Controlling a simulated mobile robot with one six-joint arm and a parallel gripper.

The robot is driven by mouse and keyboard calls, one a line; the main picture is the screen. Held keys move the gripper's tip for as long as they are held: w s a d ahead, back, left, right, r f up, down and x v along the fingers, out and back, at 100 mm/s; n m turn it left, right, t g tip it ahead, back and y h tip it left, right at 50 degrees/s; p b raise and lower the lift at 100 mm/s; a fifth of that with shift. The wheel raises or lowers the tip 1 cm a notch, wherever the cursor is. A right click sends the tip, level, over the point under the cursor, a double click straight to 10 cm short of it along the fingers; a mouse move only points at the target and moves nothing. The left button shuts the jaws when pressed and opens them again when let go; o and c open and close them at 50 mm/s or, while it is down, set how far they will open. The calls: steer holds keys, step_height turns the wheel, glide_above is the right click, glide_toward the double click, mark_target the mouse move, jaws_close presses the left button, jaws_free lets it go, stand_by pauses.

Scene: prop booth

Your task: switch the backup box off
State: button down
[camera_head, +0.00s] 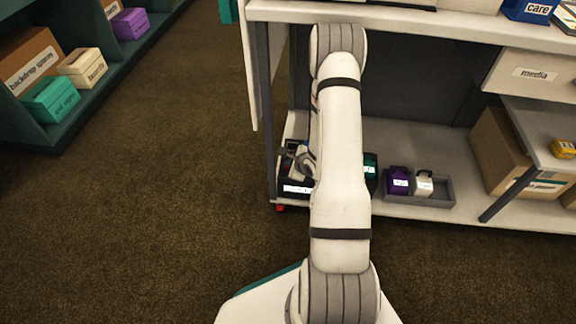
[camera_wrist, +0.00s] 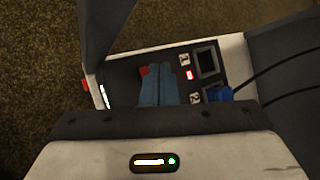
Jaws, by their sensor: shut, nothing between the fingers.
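A dark box (camera_head: 297,188) with a white label strip sits at the left end of the lower shelf; the label is too small to read, so I cannot confirm it is the backup box. My arm covers much of it. In the wrist view a dark panel (camera_wrist: 124,75) shows a red piece (camera_wrist: 145,71) at my fingertips, partly hidden by them. A small lit red element (camera_wrist: 189,75) is to their right. My gripper (camera_wrist: 159,67) is shut and empty, its blue-grey fingers over the panel. I cannot tell whether they touch it.
A blue plug (camera_wrist: 219,93) with a dark cable lies right of the fingers. A grey tray (camera_head: 420,199) with a purple item and a white item stands further right on the shelf (camera_head: 460,215). A dark upright (camera_head: 266,120) is close left. Open carpet lies left.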

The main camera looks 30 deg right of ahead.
steer(key=shift+f, duration=0.2)
stand_by(0.4)
steer(key=shift+f, duration=0.25)
steer(key=shift+r, duration=0.1)
steer(key=shift+r+p, duration=0.25)
steer(key=shift+p, duration=0.3)
step_height(320, 180, up, 6)
steer(key=p, duration=0.5)
steer(key=shift+r+p, duration=0.1)
steer(key=shift+p, duration=0.2)
